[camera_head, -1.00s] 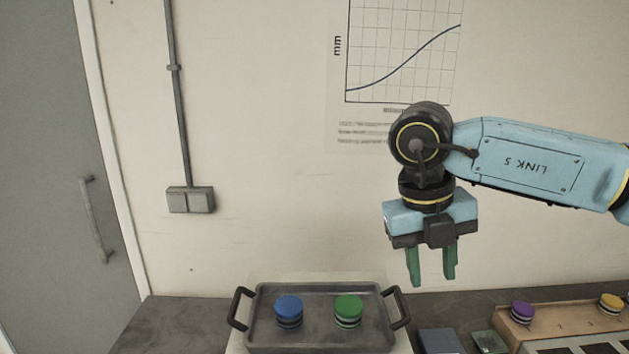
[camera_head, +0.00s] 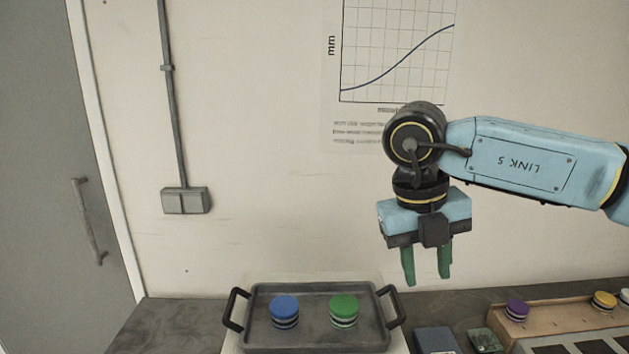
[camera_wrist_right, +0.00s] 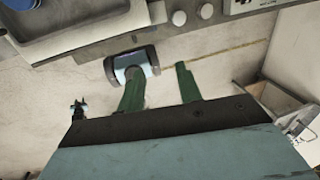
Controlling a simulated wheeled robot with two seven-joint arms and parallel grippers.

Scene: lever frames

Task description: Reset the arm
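My right gripper (camera_head: 427,266) hangs above the bench in the head view, right of the tray, with its green fingers pointing down. The fingers are apart and nothing shows between them. In the right wrist view its two green fingers (camera_wrist_right: 160,92) are also apart. A dark block with a light face lies beside one fingertip in that view; I cannot tell if they touch. My left gripper is not in view.
A metal tray (camera_head: 315,342) with black handles holds a blue-topped stack (camera_head: 285,310) and a green-topped stack (camera_head: 344,309). A wooden rack (camera_head: 550,321) with purple (camera_head: 517,308) and yellow (camera_head: 605,299) pieces stands at right. A grey door (camera_head: 55,180) is at left.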

